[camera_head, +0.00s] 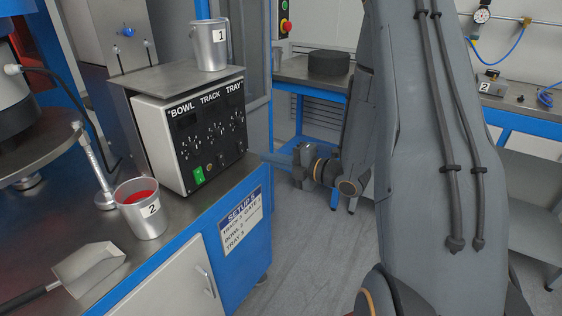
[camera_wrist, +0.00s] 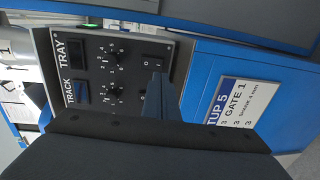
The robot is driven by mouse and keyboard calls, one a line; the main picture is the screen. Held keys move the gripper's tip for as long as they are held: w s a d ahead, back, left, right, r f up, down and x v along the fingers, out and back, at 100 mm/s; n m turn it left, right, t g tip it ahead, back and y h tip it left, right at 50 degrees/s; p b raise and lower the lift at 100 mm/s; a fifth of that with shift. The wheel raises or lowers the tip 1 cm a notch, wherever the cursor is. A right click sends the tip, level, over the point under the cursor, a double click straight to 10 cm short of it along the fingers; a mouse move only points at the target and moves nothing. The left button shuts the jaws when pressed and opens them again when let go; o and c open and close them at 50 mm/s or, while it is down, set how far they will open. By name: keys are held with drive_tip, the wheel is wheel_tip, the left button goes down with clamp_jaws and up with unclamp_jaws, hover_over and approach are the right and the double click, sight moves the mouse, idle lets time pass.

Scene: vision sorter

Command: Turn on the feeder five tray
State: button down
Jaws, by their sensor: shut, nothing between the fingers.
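The control box (camera_head: 190,125) has a black panel labelled BOWL, TRACK and TRAY, with knobs and a lit green switch (camera_head: 199,176) at its lower left. In the wrist view the TRAY column shows a label, a dark display, a knob (camera_wrist: 113,54) and a rocker switch (camera_wrist: 153,57). The TRACK knob (camera_wrist: 115,94) lies beside it. My gripper (camera_head: 272,158) is shut and empty, to the right of the panel, pointing toward it. In the wrist view its blue fingertips (camera_wrist: 158,82) partly cover the TRACK rocker. Whether they touch the panel, I cannot tell.
A SETUP 5 card (camera_head: 240,217) is on the blue cabinet below the box. A metal cup marked 1 (camera_head: 209,46) stands on the box. A cup marked 2 with red contents (camera_head: 142,207) and a metal scoop (camera_head: 90,267) are on the bench. Open floor lies right of the cabinet.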

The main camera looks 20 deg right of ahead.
sight(243, 152)
drive_tip(key=x, duration=0.7)
drive_tip(key=shift+d, duration=0.1)
